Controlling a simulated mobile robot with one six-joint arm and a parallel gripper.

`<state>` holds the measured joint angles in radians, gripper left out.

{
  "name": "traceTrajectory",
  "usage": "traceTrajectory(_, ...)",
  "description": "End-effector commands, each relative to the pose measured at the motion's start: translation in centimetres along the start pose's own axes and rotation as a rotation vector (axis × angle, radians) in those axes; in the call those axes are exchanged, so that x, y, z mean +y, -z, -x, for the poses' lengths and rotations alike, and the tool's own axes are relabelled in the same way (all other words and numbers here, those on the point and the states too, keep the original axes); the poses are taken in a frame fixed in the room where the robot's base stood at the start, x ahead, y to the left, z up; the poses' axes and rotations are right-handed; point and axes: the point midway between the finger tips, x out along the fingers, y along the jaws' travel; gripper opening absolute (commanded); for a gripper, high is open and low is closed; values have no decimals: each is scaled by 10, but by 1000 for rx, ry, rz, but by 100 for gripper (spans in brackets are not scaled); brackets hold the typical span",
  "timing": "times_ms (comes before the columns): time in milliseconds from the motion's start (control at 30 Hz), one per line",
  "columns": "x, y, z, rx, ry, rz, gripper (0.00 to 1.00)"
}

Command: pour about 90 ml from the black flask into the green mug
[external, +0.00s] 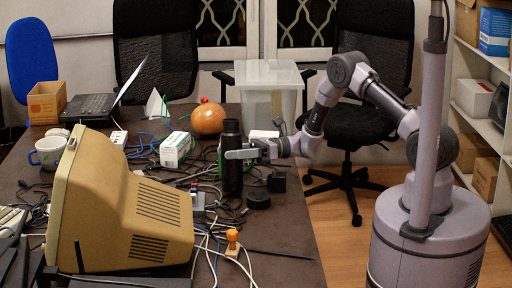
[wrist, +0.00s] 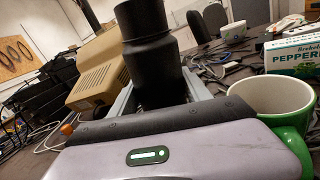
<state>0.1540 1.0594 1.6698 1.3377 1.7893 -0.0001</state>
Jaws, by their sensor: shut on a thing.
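The black flask (external: 231,178) stands upright, or nearly so, at the table's right part; it also shows in the wrist view (wrist: 152,62). My gripper (external: 238,154) is shut around its middle, reaching in from the right. I cannot tell whether the flask's base touches the table. The green mug (wrist: 271,97), white inside, is close to the right of my gripper in the wrist view, its handle towards me. No liquid shows in the part of its inside that I see. In the external view the mug is mostly hidden behind the flask.
A black round lid (external: 258,201) and a small black box (external: 277,182) lie right of the flask. A tea box (external: 176,149) and an orange gourd-like ball (external: 208,118) stand behind. A beige monitor (external: 120,215) fills the front left. Cables litter the table.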

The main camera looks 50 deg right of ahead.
Motion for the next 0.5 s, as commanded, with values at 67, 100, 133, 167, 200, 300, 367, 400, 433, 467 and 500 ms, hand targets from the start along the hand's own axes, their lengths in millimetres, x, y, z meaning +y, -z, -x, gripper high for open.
traceTrajectory(67, -1, 2, 0, 26, 2, 95, 0)
traceTrajectory(100, -1, 2, 0, 35, 2, 126, 0)
traceTrajectory(133, -1, 2, 0, 40, 3, 143, 0)
traceTrajectory(167, -1, 2, 0, 43, 3, 157, 0)
traceTrajectory(200, -1, 2, 0, 47, 3, 167, 0)
traceTrajectory(300, -1, 2, 0, 48, 3, 172, 0)
traceTrajectory(367, -1, 2, 0, 48, 3, 171, 0)
traceTrajectory(400, -1, 2, 0, 47, 3, 170, 0)
traceTrajectory(433, -1, 2, 0, 47, 3, 170, 0)
traceTrajectory(467, -1, 2, 0, 47, 3, 170, 0)
traceTrajectory(500, -1, 2, 0, 47, 3, 169, 0)
